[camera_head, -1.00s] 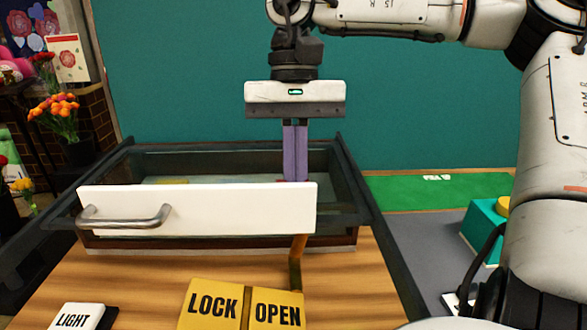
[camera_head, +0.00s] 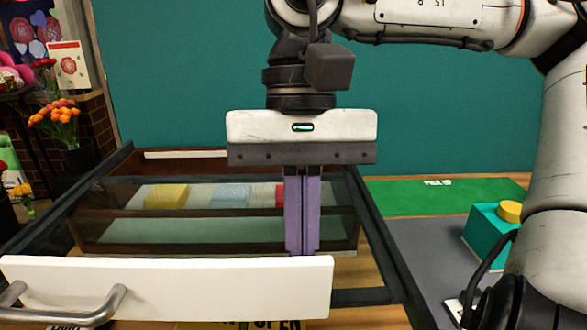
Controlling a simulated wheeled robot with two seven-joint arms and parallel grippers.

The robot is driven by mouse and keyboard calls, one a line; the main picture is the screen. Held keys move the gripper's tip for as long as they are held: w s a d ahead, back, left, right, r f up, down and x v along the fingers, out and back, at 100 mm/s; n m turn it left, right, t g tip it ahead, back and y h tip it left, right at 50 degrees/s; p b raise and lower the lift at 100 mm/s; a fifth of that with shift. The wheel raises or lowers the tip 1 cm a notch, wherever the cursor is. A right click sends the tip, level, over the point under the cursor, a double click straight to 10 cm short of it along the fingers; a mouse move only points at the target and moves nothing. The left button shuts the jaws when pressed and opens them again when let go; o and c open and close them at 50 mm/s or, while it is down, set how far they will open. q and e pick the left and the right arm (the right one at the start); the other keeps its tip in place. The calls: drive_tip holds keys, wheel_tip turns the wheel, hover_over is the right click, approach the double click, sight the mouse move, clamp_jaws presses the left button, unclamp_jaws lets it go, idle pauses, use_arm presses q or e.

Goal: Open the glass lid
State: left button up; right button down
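The glass lid (camera_head: 110,205) is a clear pane behind a white front panel (camera_head: 190,285) with a metal handle (camera_head: 75,312) at its left. It lies between dark side rails over a brown wooden box (camera_head: 120,247). My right gripper (camera_head: 302,252) points straight down, its two purple fingers together with nothing seen between them. The fingertips are just behind the panel's top edge, near its right end; the panel hides whether they touch it. My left gripper is not in view.
Yellow (camera_head: 166,197), pale blue (camera_head: 231,196) and partly hidden red pieces lie in the box. The panel mostly covers an OPEN sign (camera_head: 270,325). A teal block with a yellow button (camera_head: 509,211) stands right, near a green mat (camera_head: 440,197). Flowers (camera_head: 60,120) stand left.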

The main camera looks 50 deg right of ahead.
drive_tip(key=shift+w+d, duration=0.2)
drive_tip(key=shift+d, duration=0.1)
drive_tip(key=shift+w+d+r+p, duration=0.15)
drive_tip(key=shift+w+d+p, duration=0.35)
drive_tip(key=shift+w+d, duration=0.5)
drive_tip(key=shift+w+d+r, duration=0.25)
drive_tip(key=shift+r, duration=0.15)
drive_tip(key=shift+w+d+r, duration=0.2)
drive_tip(key=shift+r, duration=0.2)
drive_tip(key=s+p+v, duration=0.1)
drive_tip(key=v, duration=0.7)
drive_tip(key=shift+w, duration=0.3)
